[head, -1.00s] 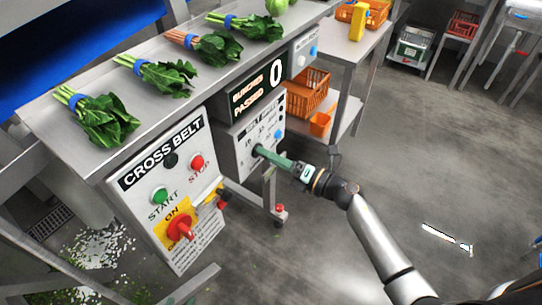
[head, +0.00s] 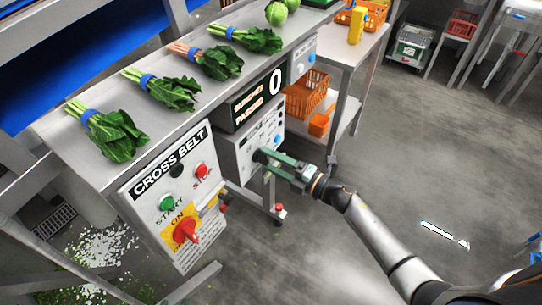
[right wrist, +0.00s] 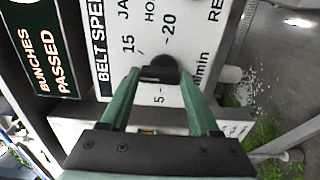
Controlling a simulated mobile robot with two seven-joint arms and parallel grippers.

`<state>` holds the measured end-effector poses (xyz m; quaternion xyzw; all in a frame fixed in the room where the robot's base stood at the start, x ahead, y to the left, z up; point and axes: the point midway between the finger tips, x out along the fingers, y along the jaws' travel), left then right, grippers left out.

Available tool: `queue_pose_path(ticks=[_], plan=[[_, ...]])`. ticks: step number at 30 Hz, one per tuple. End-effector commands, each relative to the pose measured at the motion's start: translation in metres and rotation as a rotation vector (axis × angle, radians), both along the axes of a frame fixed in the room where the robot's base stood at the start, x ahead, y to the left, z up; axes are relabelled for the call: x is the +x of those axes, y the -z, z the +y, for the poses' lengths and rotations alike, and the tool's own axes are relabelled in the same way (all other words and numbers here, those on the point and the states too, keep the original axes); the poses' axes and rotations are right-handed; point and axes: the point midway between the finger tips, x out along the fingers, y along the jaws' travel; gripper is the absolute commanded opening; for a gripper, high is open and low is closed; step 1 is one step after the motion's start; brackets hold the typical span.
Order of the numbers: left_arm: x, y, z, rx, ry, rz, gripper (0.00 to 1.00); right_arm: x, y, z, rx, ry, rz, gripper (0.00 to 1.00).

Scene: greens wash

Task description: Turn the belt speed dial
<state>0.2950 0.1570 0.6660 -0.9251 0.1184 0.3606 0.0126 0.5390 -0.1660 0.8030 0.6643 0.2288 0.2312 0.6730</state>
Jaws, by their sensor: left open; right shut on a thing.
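The belt speed dial (right wrist: 168,66) is a dark round knob on a white panel with printed numbers, seen in the right wrist view. The panel (head: 240,147) also shows in the head view, under the bunch counter. My right gripper (head: 262,156) reaches it from the right. In the right wrist view its two green fingers (right wrist: 160,78) are on either side of the dial, shut on it. The fingers and a dark block between the tips hide part of the dial, and I cannot read its setting. My left gripper is not in view.
The cross belt box (head: 152,221) with start and stop buttons and a red switch (head: 186,231) stands left of the panel. Bunches of greens (head: 112,132) lie on the metal bench above. A side table (head: 355,50) with orange crates is behind.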

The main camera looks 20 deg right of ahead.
Motion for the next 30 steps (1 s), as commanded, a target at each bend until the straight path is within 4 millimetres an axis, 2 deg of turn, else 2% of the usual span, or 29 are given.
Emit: queue_pose_path(ticks=[4, 15, 30], plan=[[-0.004, -0.008, 0.003, 0.001, -0.008, 0.001, 0.50, 0.000, -0.002, -0.001, 0.107, 0.001, 0.087, 0.07], [-0.008, -0.013, 0.013, 0.011, -0.026, 0.002, 0.50, 0.001, 0.000, -0.002, 0.323, 0.001, 0.254, 0.07], [-0.009, -0.018, 0.012, 0.010, -0.028, 0.002, 0.50, 0.001, 0.001, -0.003, 0.422, 0.001, 0.331, 0.07]])
